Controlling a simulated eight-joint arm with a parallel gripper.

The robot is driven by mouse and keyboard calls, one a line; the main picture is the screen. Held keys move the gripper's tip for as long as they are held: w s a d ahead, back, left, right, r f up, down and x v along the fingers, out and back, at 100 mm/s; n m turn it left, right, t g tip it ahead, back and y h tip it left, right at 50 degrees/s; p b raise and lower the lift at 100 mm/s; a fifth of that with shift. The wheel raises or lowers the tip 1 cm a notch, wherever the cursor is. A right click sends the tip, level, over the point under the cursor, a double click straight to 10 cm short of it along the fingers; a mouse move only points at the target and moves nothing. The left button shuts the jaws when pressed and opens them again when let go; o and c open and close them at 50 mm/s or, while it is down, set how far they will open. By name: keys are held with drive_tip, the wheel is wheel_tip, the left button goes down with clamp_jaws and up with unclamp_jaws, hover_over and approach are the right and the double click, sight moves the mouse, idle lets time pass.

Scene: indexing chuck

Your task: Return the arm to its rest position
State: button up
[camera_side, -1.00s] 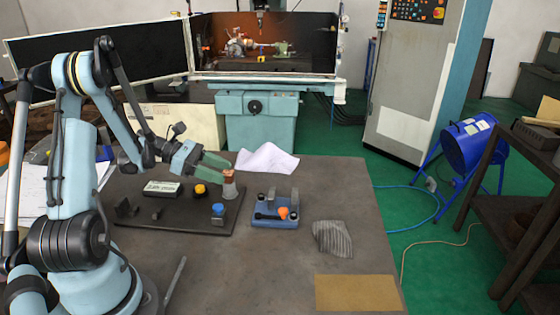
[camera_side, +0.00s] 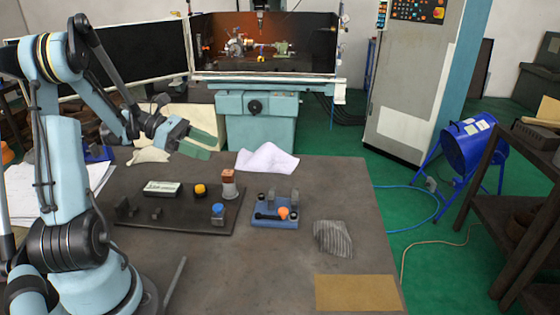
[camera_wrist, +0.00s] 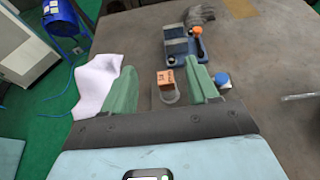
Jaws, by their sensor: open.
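My gripper (camera_side: 201,143) is raised above the table's far left part, up and to the left of the dark board (camera_side: 190,222), and holds nothing. In the wrist view the green fingers of my gripper (camera_wrist: 161,85) stand apart. The copper-brown block (camera_side: 228,176) sits on top of a light round post on the board's right side, apart from my fingers. In the wrist view the brown block (camera_wrist: 165,79) shows between the fingers, farther off.
The board also bears a yellow knob (camera_side: 200,190), a blue knob (camera_side: 218,210) and a labelled display (camera_side: 161,188). A blue fixture (camera_side: 275,212) with an orange knob stands to the right. A grey glove (camera_side: 332,238) and white cloth (camera_side: 267,160) lie on the table. The front middle is clear.

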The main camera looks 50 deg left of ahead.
drive_tip(key=shift+r, duration=0.65)
drive_tip(key=s+d+m+g+y, duration=0.1)
drive_tip(key=d+m+y, duration=0.8)
drive_tip(key=d+m, duration=1.3)
drive_tip(key=m+g, duration=0.1)
drive_tip(key=m, duration=0.4)
drive_tip(key=shift+s+y, duration=0.25)
drive_tip(key=shift+y, duration=0.05)
drive_tip(key=shift+d, duration=0.1)
